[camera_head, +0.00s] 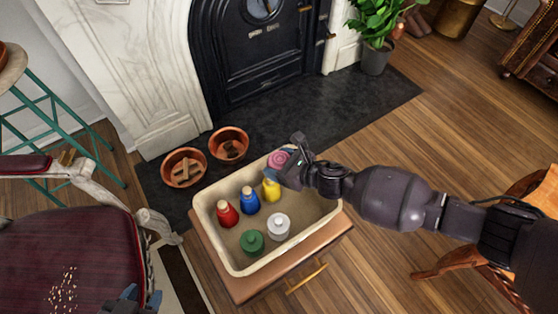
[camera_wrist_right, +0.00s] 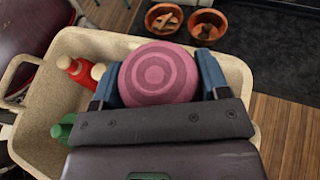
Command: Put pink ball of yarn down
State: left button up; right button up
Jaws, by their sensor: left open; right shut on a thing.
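The pink ball of yarn (camera_head: 279,157) is at the far end of the cream tub (camera_head: 312,206), over or inside its far rim. In the right wrist view the yarn (camera_wrist_right: 158,73) shows concentric rings and sits between the two blue fingers. My right gripper (camera_head: 285,170) is shut on it and partly hides it in the head view. I cannot tell whether the yarn touches the tub floor. My left gripper (camera_head: 130,299) is open at the bottom left edge, by the dark red chair, partly cut off.
The tub holds a red bottle (camera_head: 228,214), blue bottle (camera_head: 250,200), yellow bottle (camera_head: 271,188), green bottle (camera_head: 252,242) and white bottle (camera_head: 278,226). Its right part is bare. Two terracotta pots (camera_head: 184,168) (camera_head: 229,145) stand beyond it. A dark red chair (camera_head: 75,240) is left.

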pick_arm(q)
jog(key=shift+s+f, duration=0.1)
jog(key=shift+f, duration=0.1)
pick_arm(e)
jog(key=shift+f, duration=0.4)
pick_arm(q)
jog(key=shift+r, duration=0.1)
jog(key=shift+r, duration=0.1)
pick_arm(e)
jog(key=o, duration=0.9)
jog(key=shift+o, duration=0.2)
jog(key=shift+r, duration=0.1)
jog(key=shift+r, duration=0.3)
jog(key=shift+w+r, duration=0.1)
jog(key=shift+r, duration=0.5)
pick_arm(q)
jog(key=shift+s+a+r+n+p, duration=0.3)
jog(key=shift+s+n+p, duration=0.2)
jog(key=shift+p, duration=1.2)
pick_arm(e)
jog(key=v, duration=1.1)
jog(key=shift+s+d, duration=0.35)
jog(key=shift+d, duration=0.05)
jog(key=shift+f, duration=0.15)
